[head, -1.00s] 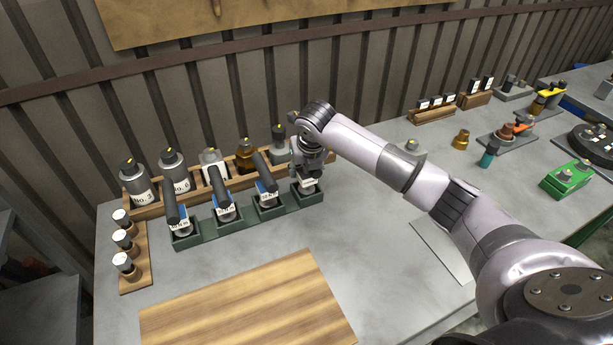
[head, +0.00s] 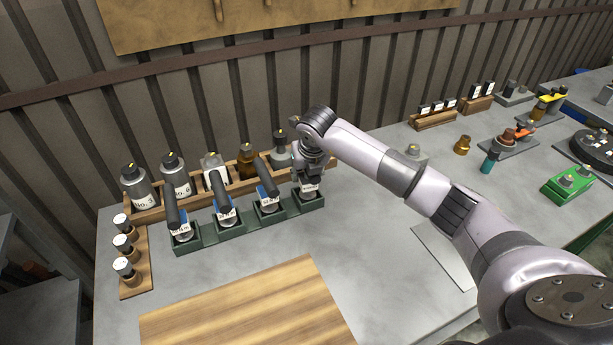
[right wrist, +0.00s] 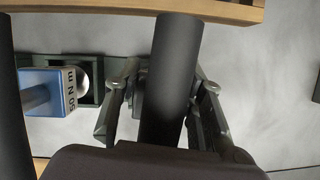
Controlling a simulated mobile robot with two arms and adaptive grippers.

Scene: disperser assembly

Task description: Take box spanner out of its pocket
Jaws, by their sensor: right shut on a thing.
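The box spanner, as far as I can tell, is the tool with a thick dark handle (right wrist: 171,70) between my right fingers in the right wrist view. My right gripper (head: 310,176) is shut on it at the right end pocket of the green rack (head: 248,227). In the right wrist view the fingers of this gripper (right wrist: 165,105) stand on either side of the handle. In the head view the gripper hides most of the tool; a pale label shows low in the pocket. I cannot tell whether the tool has lifted. My left gripper is out of view.
Neighbouring tools with dark handles, one with a blue 50 N m block (right wrist: 62,92), fill the other pockets. A wooden rack of bottles (head: 148,212) stands close behind. A wooden board (head: 245,308) lies in front. Small capped parts (head: 124,245) stand at left.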

